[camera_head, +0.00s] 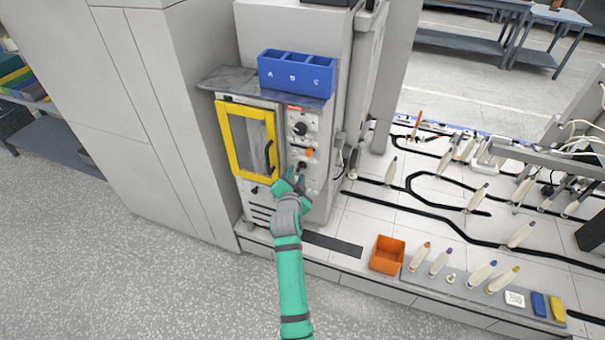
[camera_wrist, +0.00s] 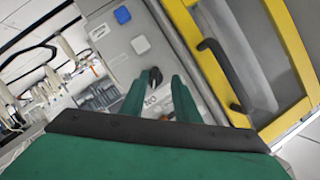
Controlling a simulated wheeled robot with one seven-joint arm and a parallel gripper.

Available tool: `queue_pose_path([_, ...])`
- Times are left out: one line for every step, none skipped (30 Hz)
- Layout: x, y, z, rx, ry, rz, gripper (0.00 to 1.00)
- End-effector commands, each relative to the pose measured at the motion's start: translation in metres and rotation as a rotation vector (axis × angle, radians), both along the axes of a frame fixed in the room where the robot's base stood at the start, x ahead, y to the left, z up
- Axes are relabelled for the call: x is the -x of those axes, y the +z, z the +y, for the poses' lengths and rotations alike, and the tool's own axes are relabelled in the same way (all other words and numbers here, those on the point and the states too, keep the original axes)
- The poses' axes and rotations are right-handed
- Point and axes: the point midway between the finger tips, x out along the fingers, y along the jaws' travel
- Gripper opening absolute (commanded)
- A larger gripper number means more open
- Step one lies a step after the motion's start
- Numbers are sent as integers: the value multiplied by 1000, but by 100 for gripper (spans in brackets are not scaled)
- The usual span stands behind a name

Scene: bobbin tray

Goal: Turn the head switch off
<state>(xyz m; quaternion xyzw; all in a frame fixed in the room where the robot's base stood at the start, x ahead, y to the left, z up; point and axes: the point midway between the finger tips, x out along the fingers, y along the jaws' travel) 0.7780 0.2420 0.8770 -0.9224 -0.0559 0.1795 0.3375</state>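The machine's grey control panel (camera_head: 299,147) stands right of its yellow-framed door. A black rotary switch (camera_head: 302,165) sits low on the panel, and another black knob (camera_head: 300,129) sits higher. I cannot read which one is labelled the head switch. My gripper (camera_head: 296,176) is at the lower switch. In the wrist view my two green fingers (camera_wrist: 158,82) are apart, with the black switch (camera_wrist: 155,77) showing between their tips, nearer the left one. I see a gap on the right side and cannot tell whether either finger touches it.
The yellow door (camera_head: 247,142) with its black handle (camera_wrist: 222,72) is close to my gripper. A blue bin (camera_head: 297,73) marked A, D, C stands on top. An orange box (camera_head: 387,254) and several bobbins are on the low platform at right. Grey floor is clear in front.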

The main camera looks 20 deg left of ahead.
Motion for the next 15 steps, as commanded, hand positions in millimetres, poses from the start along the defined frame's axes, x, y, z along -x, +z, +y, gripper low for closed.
queue_pose_path([-8, -2, -3, 0, -7, 0, 29])
queue_pose_path([-12, -3, -4, 1, -9, 1, 29])
queue_pose_path([-16, -4, -5, 1, -12, 1, 29])
queue_pose_path([-19, -5, -6, 0, -13, 0, 29])
queue_pose_path([-21, -6, -6, 0, -13, 1, 29])
queue_pose_path([-23, -7, -6, 1, -15, 1, 29])
queue_pose_path([-25, -7, -7, 1, -15, 0, 29])
queue_pose_path([-26, -7, -7, 1, -15, 0, 29])
queue_pose_path([-27, -7, -7, 0, -16, 0, 29])
queue_pose_path([-28, -8, -7, 0, -16, 0, 29])
queue_pose_path([-28, -8, -7, 1, -15, 0, 29])
queue_pose_path([-28, -8, -6, 0, -16, 0, 29])
queue_pose_path([-28, -8, -6, 1, -15, 1, 29])
queue_pose_path([-28, -8, -6, 1, -15, 1, 29])
queue_pose_path([-28, -8, -5, 0, -14, 0, 29])
